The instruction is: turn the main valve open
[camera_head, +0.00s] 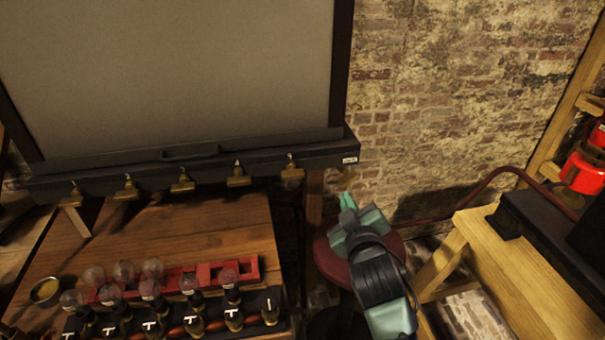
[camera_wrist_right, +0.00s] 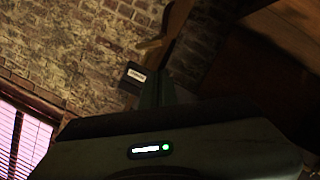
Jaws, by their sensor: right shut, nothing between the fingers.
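Several small brass taps hang in a row under the dark rail (camera_head: 110,178). The one at the right end (camera_head: 292,170) is beside a white label (camera_head: 349,160). I cannot read the label, so I cannot tell which is the main valve. My right gripper (camera_head: 347,201) is shut and empty, to the right of and below that end tap, and looks apart from it. In the right wrist view the shut fingers (camera_wrist_right: 157,88) point up towards the brick wall, with a labelled dark block (camera_wrist_right: 134,77) just left of them. My left gripper is out of view.
A round dark red top (camera_head: 325,258) is partly hidden behind my right gripper. The wooden table (camera_head: 190,230) holds glass bulbs, a red rack (camera_head: 245,268) and dark jars. A wooden bench (camera_head: 490,255) stands right. A red object (camera_head: 582,173) sits at the far right.

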